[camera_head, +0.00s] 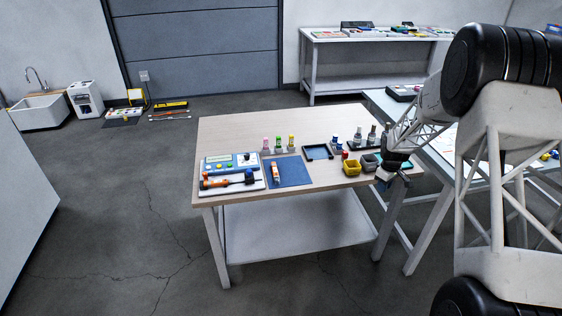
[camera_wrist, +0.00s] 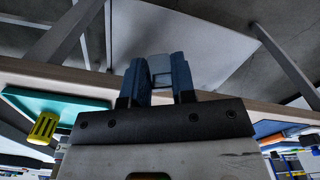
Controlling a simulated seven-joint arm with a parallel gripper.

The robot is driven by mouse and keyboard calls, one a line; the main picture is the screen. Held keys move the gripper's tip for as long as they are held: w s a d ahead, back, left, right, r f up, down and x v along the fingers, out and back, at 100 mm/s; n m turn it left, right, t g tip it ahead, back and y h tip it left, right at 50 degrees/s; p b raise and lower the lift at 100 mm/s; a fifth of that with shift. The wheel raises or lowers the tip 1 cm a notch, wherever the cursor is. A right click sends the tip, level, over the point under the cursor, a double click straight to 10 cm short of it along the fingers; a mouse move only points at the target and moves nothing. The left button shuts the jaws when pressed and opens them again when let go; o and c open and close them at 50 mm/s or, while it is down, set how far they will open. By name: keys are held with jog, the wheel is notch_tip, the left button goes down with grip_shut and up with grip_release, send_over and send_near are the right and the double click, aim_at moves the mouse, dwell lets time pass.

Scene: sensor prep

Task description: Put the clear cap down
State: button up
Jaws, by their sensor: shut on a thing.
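My gripper (camera_head: 383,183) is at the front right edge of the wooden-topped table (camera_head: 240,130), close to the grey bin. In the wrist view its two blue fingers (camera_wrist: 160,75) are closed on a small, see-through greyish piece, the clear cap (camera_wrist: 161,68). The cap sits between the fingertips, with grey floor and table structure behind it. In the head view the cap is too small or hidden to make out.
A yellow bin (camera_head: 351,168) and a grey bin (camera_head: 370,163) stand left of my gripper. A dark tray (camera_head: 318,152), a blue mat (camera_head: 291,176) with an orange-and-white tube, and small bottles lie farther left. The table's back left is clear.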

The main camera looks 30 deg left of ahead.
jog(key=s+a+r+n, duration=0.1)
jog(key=s+a+n, duration=0.1)
jog(key=s+a, duration=0.4)
jog(key=s+a+r+n, duration=0.2)
jog(key=s+a, duration=0.3)
jog(key=a, duration=1.2)
jog(key=s+a+r+n, duration=0.1)
jog(key=s+a+n, duration=0.3)
jog(key=a, duration=0.7)
jog(key=shift+s+a+r, duration=0.1)
jog(key=shift+s+r, duration=0.1)
jog(key=shift+s, duration=0.5)
jog(key=shift+s+a+r, duration=0.1)
jog(key=shift+s+r, duration=0.1)
jog(key=shift+s, duration=0.45)
send_over(281, 160)
jog(key=shift+f, duration=0.75)
jog(key=shift+f, duration=1.75)
jog(key=shift+f, duration=0.15)
jog(key=o, duration=0.7)
